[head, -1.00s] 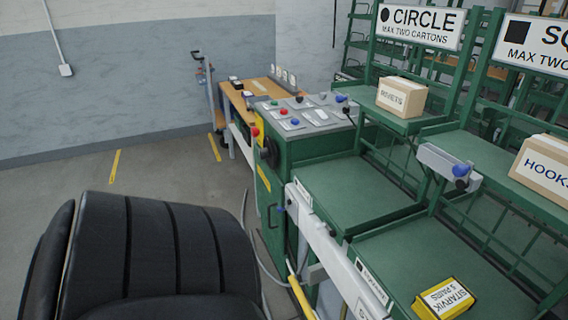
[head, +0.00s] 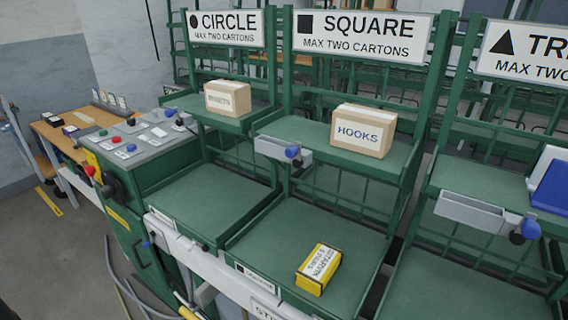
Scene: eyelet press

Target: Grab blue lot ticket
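I cannot make out a blue lot ticket for certain in the head view. A blue item with a white back part (head: 552,185) stands on the upper shelf at the right edge, cut off by the frame; I cannot tell what it is. Several small pale cards or plates lie on the grey console (head: 138,142) at the left, too small to read. Small white upright pieces (head: 108,102) stand at the back of the wooden bench. Neither of my grippers is in view.
A green rack has bays signed CIRCLE (head: 226,28), SQUARE (head: 361,36) and a cut-off triangle sign (head: 525,48). Cartons (head: 228,98) and HOOKS (head: 362,131) sit on upper shelves. A yellow carton (head: 318,269) lies on the lower square shelf. The lower circle shelf (head: 215,198) is clear.

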